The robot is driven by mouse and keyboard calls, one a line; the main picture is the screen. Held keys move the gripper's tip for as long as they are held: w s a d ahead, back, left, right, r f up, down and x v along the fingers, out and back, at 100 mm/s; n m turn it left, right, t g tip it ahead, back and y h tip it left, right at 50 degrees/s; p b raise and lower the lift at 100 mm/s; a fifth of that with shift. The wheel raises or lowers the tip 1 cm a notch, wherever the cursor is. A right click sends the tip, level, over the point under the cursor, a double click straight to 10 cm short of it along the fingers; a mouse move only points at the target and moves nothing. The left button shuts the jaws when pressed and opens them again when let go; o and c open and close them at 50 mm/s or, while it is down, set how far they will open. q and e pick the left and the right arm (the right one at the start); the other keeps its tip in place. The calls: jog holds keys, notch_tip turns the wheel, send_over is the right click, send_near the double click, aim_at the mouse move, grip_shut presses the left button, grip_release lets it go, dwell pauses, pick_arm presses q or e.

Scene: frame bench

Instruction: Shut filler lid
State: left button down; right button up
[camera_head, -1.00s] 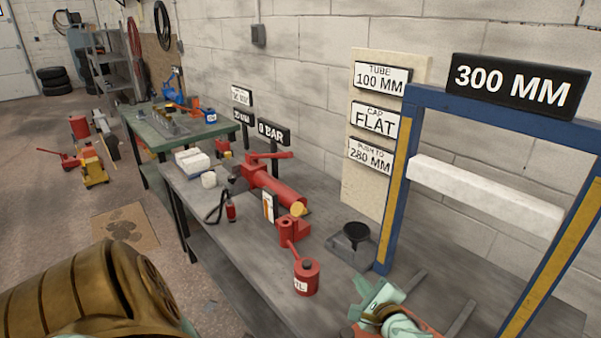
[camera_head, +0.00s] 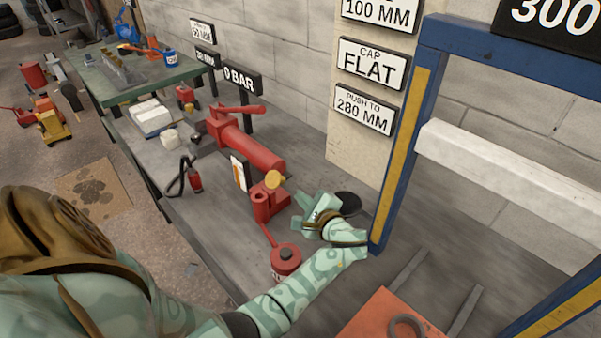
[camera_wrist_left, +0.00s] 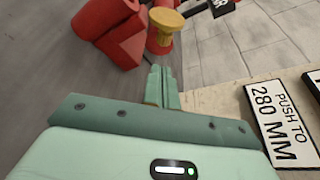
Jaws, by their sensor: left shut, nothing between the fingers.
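A red hydraulic pump (camera_head: 245,150) lies on the grey bench. A yellow round cap (camera_head: 274,179) sits at its near end; it also shows in the wrist view (camera_wrist_left: 166,19) on a red neck. This may be the filler lid, but I cannot tell for sure, nor whether it is open or shut. My left gripper (camera_head: 308,209) is shut and empty, just right of the cap and apart from it. In the wrist view its fingers (camera_wrist_left: 160,84) point toward the cap with a gap between. My right gripper is not in view.
A red can (camera_head: 285,262) stands near the bench's front edge. A black round dish (camera_head: 347,203) is partly hidden behind my left gripper. A blue and yellow press frame (camera_head: 400,150) stands to the right. An orange plate with a ring (camera_head: 385,318) lies in front.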

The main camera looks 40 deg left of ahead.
aim_at(277, 181)
pick_arm(q)
jog(key=b+x, duration=0.1)
jog(key=x, duration=0.6)
jog(key=shift+d+f, duration=0.1)
jog(key=shift+w+a, duration=0.15)
jog(key=shift+a, duration=0.15)
jog(key=shift+b, duration=0.3)
